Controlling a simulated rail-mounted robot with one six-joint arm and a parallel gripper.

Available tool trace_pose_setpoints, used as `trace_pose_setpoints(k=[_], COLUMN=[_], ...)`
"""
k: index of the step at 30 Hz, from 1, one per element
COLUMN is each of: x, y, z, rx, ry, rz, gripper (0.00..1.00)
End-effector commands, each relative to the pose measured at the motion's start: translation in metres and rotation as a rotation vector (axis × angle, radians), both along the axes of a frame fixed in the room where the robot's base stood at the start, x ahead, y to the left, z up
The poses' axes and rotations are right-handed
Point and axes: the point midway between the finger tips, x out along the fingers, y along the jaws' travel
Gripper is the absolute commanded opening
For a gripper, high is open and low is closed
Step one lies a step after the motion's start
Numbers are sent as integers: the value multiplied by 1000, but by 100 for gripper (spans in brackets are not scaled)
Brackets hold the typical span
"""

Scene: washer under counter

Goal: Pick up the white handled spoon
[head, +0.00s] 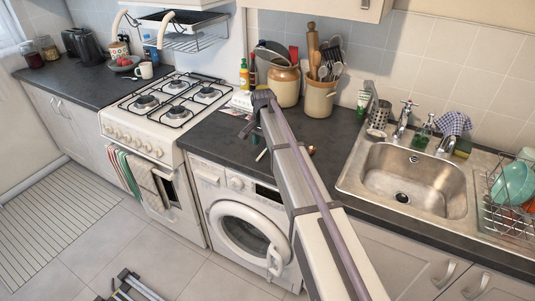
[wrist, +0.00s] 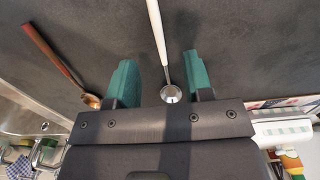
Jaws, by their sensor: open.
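The white handled spoon (wrist: 155,30) lies on the dark counter in the wrist view. Its metal bowl is nearest me and its white handle runs away toward the top edge. My gripper (wrist: 158,58) is open, with one green finger on each side of the spoon's bowl end and neck. The fingers do not visibly touch it, and I cannot tell the height gap. In the head view my gripper (head: 247,128) is over the counter above the washer, and the spoon (head: 261,155) shows as a small pale piece beside my arm, which hides part of that area.
A wooden-handled spoon with a copper bowl (wrist: 55,50) lies to the left on the counter. Stoneware crocks (head: 319,98) stand behind. The stove (head: 175,105) is left, the sink (head: 405,180) right. The washer (head: 245,220) is below the counter.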

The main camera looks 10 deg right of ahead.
Motion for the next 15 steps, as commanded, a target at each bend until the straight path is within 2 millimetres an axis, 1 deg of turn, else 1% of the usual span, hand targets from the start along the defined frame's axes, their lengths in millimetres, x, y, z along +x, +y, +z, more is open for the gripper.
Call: trace_pose_setpoints(k=[1, 3, 4, 6, 12, 15], x=[0, 0, 0, 0, 0, 0], y=[1, 1, 1, 1, 1, 1], z=[-22, -35, -39, -41, -36, -36], rx=[0, 0, 0, 0, 0, 0], ry=[0, 0, 0, 0, 0, 0], rz=[0, 0, 0, 0, 0, 0], gripper=[47, 47, 47, 47, 46, 36])
